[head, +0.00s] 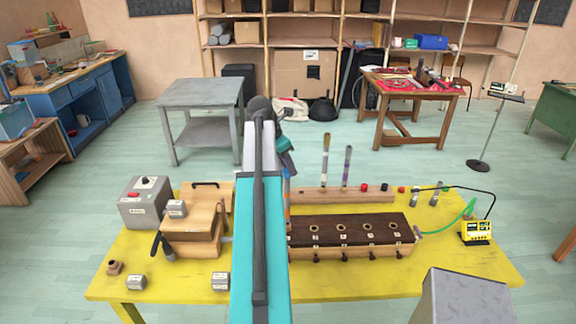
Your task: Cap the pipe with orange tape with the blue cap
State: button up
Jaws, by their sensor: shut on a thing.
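A pipe with orange tape (287,208) stands upright just right of my teal arm, which partly hides it. My gripper (287,170) is above the pipe's upper end. Two other pipes stand in the wooden rail (312,195), one with yellowish bands (325,156) and one with purplish bands (348,166). Red and black caps (385,187) sit toward the rail's right end.
A dark-topped wooden box with holes (345,230) stands on the yellow table (375,280) in front of the rail. A grey box (146,202) and a wooden press-like block (195,225) stand at left. A yellow meter (475,231) with cables is at right.

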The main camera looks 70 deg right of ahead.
jog(key=shift+f, duration=1.35)
jog(key=o, duration=1.1)
jog(key=b+v, duration=0.5)
jog(key=v, duration=0.8)
jog(key=shift+a+r, duration=0.15)
jog(key=shift+r, duration=0.2)
jog(key=shift+w, duration=0.1)
dwell(0.5)
